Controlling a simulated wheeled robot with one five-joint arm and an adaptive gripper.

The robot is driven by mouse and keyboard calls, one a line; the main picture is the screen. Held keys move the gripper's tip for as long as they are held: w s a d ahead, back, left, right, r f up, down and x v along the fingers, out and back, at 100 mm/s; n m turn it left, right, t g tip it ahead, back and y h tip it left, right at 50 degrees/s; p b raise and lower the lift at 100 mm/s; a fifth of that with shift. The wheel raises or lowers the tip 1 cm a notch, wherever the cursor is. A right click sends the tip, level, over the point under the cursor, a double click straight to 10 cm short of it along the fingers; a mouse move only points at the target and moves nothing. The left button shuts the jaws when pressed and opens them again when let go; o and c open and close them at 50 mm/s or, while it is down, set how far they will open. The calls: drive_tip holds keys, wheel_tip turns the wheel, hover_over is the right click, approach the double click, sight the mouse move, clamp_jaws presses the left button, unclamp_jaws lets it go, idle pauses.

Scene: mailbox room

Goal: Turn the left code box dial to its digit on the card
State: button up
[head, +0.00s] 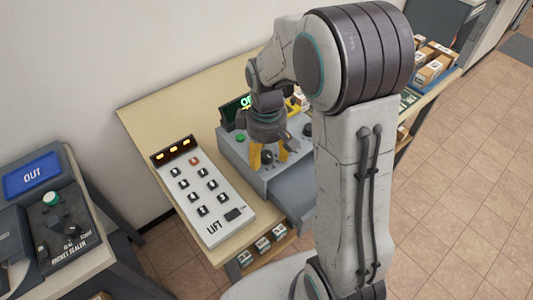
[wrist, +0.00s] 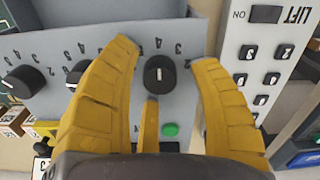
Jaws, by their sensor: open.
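The grey code box (head: 231,149) stands on the table, with a row of black dials on its face. The left dial (wrist: 159,76) is the one nearest the LIFT panel, and it shows at the right of the row in the wrist view. Digits are printed around it, and its white mark lies about upright in that view, near the 3. My gripper (head: 269,154) is over this dial. In the wrist view its yellow fingers (wrist: 166,54) are open on both sides of the dial, with visible gaps. The third finger is below it. I cannot make out the card.
The other dials, a middle one (wrist: 80,73) and a far one (wrist: 22,82), lie left in the wrist view. A green button (wrist: 170,130) is close to my fingers. The LIFT panel (head: 203,190) stands beside the box. A dark screen (head: 233,106) with green characters is behind.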

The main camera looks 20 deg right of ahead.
drive_tip(key=shift+f, duration=0.2)
clamp_jaws()
idle(0.6)
